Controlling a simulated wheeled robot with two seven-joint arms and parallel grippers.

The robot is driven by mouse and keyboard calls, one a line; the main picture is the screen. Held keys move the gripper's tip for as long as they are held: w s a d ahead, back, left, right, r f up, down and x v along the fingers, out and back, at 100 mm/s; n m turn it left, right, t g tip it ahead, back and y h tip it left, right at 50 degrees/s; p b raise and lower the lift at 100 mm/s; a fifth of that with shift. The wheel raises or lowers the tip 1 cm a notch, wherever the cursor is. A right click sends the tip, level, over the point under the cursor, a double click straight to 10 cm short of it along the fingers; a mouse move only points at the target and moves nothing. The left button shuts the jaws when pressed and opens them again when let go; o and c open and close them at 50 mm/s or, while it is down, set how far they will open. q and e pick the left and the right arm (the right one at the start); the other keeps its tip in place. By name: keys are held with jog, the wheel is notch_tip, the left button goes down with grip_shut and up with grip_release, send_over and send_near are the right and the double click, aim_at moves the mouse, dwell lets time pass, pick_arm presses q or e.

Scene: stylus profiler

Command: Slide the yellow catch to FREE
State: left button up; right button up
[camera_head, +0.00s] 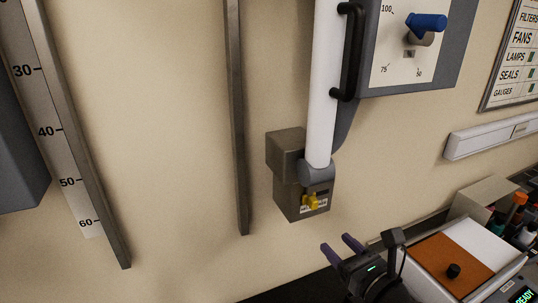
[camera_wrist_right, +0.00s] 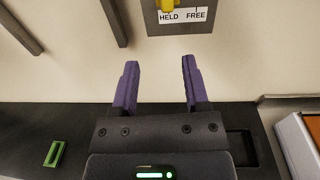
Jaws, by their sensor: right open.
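The yellow catch (camera_head: 310,201) sits on the front of a grey-brown block (camera_head: 284,151) on the wall, at the foot of a white vertical tube. In the right wrist view the catch (camera_wrist_right: 168,5) shows at the top edge, above the HELD end of a label (camera_wrist_right: 183,16) reading HELD and FREE. My right gripper (camera_head: 337,245) is open and empty, below and to the right of the catch in the head view, apart from it. Its purple fingers (camera_wrist_right: 159,75) point toward the wall below the block. My left gripper is not in view.
A black handle (camera_head: 347,52) runs along the white tube (camera_head: 324,85), beside a dial panel with a blue knob (camera_head: 427,22). An orange-and-white box (camera_head: 440,264) stands right of my right gripper. A green piece (camera_wrist_right: 54,154) lies on the dark bench. Bare wall surrounds the block's left side.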

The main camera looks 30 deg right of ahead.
aim_at(316, 204)
jog(key=shift+m+h, duration=0.5)
jog(key=shift+h, duration=0.1)
jog(key=w, duration=0.2)
jog(key=w+d+r+p, duration=0.1)
jog(key=w, duration=0.2)
jog(key=w+r+p, duration=0.1)
jog(key=w, duration=0.2)
jog(key=shift+w+d+r, duration=0.2)
jog(key=shift+w+d, duration=0.05)
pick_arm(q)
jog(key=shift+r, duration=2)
pick_arm(e)
jog(key=shift+w, duration=0.75)
grip_shut()
